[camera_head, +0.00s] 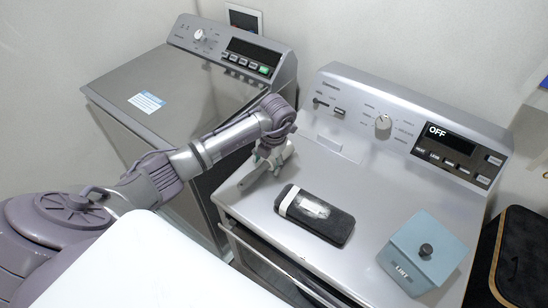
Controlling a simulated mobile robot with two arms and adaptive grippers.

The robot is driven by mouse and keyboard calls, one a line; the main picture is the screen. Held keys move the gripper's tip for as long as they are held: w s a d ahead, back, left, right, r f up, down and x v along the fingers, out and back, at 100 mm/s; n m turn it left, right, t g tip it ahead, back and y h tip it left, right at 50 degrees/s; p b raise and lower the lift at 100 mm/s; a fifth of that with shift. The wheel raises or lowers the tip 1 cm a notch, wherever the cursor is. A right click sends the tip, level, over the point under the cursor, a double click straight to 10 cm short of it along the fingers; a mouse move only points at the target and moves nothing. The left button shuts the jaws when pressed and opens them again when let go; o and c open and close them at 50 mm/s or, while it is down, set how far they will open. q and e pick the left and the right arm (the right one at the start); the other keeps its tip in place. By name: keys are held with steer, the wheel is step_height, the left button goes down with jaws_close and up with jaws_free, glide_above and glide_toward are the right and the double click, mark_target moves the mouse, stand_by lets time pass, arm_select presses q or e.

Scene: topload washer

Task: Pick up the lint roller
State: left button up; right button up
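A dark, flat, rounded block (334,230) lies on top of the right-hand machine, with a white band near its left end and a whitish patch in its middle. It is the most likely lint roller, but its shape does not make this certain. My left gripper (262,172) is above the left part of the same machine top, to the upper left of the dark block and apart from it. Its fingers point down and left; their gap is hard to make out. I see nothing clearly held. My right gripper is not in view.
The control panel (410,125) rises behind. A second machine (150,85) stands at left. A dark, wood-edged item (522,262) is at far right.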

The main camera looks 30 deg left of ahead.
mark_target(269, 164)
arm_select(q)
steer(key=c, duration=0.8)
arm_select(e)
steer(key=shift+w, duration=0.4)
arm_select(q)
steer(key=shift+w+r+b, duration=0.1)
steer(key=shift+r+b, duration=0.25)
steer(key=shift+r, duration=0.15)
steer(key=r+b, duration=0.1)
steer(key=d+r+b, duration=0.1)
steer(key=r, duration=0.1)
steer(key=shift+s+d+r, duration=0.15)
steer(key=shift+s+r, duration=0.05)
steer(key=shift+r, duration=0.05)
steer(key=s+d+r, duration=0.1)
steer(key=d+r, duration=0.1)
steer(key=d, duration=0.1)
steer(key=s+d+r, duration=0.1)
steer(key=d+r, duration=0.1)
steer(key=d, duration=0.1)
steer(key=s+d+r+b, duration=0.1)
steer(key=d+r, duration=0.1)
steer(key=d, duration=0.2)
steer(key=shift+s+r, duration=0.1)
steer(key=shift+r, duration=0.2)
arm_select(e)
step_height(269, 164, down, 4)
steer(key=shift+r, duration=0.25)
